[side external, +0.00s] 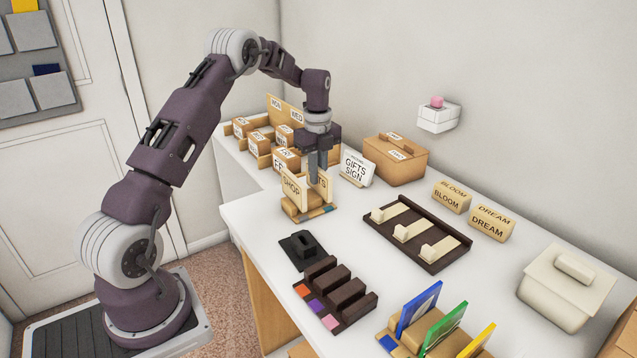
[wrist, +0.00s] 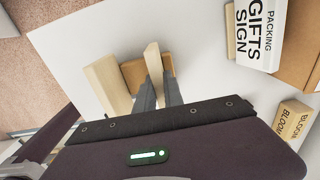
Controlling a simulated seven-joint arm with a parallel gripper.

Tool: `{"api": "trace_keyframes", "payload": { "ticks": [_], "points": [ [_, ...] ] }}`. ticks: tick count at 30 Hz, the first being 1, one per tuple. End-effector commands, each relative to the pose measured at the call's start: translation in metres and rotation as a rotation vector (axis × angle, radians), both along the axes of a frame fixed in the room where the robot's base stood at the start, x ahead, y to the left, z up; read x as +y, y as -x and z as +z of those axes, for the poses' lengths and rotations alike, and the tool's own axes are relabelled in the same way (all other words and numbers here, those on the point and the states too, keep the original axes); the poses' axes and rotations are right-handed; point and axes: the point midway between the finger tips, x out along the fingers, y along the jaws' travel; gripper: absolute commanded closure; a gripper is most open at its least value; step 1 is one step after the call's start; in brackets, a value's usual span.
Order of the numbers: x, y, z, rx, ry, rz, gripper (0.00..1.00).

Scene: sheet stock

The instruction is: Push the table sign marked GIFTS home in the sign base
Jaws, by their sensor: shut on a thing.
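The GIFTS table sign (side external: 322,184) is a thin cream board standing upright at the wooden rack (side external: 303,213), partly hidden by my fingers. My gripper (side external: 318,178) points down and is shut on it; the wrist view shows the sign (wrist: 152,60) between the two fingers (wrist: 158,95). The similar SHOP sign (side external: 291,190) stands beside it in the same rack, to the left, and shows in the wrist view (wrist: 106,86). A black base with a raised slotted block (side external: 303,246), seemingly the sign base, sits empty on the table in front of the rack.
A white card reading PACKING GIFTS SIGN (side external: 354,168) and a cardboard box (side external: 396,160) stand behind. A dark tray with cream pieces (side external: 419,232) lies to the right. A dark slotted rack (side external: 337,294) is in front.

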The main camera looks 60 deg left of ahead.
Motion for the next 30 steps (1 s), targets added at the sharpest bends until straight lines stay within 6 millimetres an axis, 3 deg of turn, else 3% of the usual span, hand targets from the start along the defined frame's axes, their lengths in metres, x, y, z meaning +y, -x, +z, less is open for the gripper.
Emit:
{"api": "trace_keyframes", "payload": {
  "ticks": [11, 30],
  "points": [
    [0.000, 0.000, 0.001, 0.000, 0.000, 0.000, 1.00],
    [0.000, 0.000, 0.042, -0.001, 0.000, 0.000, 1.00]
  ]
}}
